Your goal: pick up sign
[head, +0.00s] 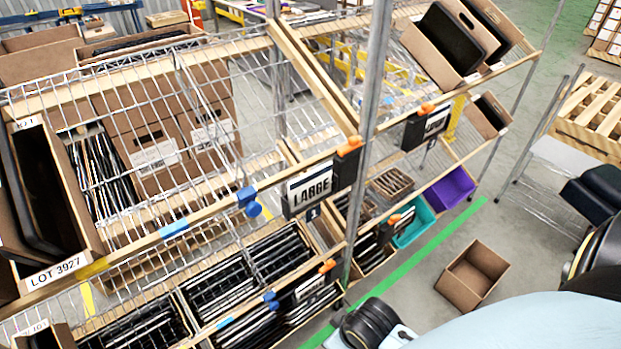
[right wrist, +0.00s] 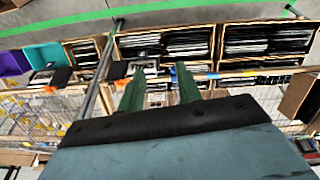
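A black-framed sign reading LARGE (head: 310,188) hangs on the front rail of the rack's middle shelf. A second sign (head: 427,125) hangs further right on the same rail, and a third sign (head: 310,288) hangs on the lower rail. In the right wrist view, my right gripper (right wrist: 160,90) has its two green fingers apart and nothing is seen held between them. A sign with a pale face (right wrist: 145,68) shows beyond the fingertips; I cannot tell which sign it is or its exact distance. My left gripper is not in view.
The wire rack holds tilted cartons, including one labelled LOT 3927 (head: 55,272). A metal post (head: 370,110) rises beside the LARGE sign. Teal (head: 413,222) and purple (head: 449,189) bins sit low. An empty carton (head: 472,275) stands on open floor.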

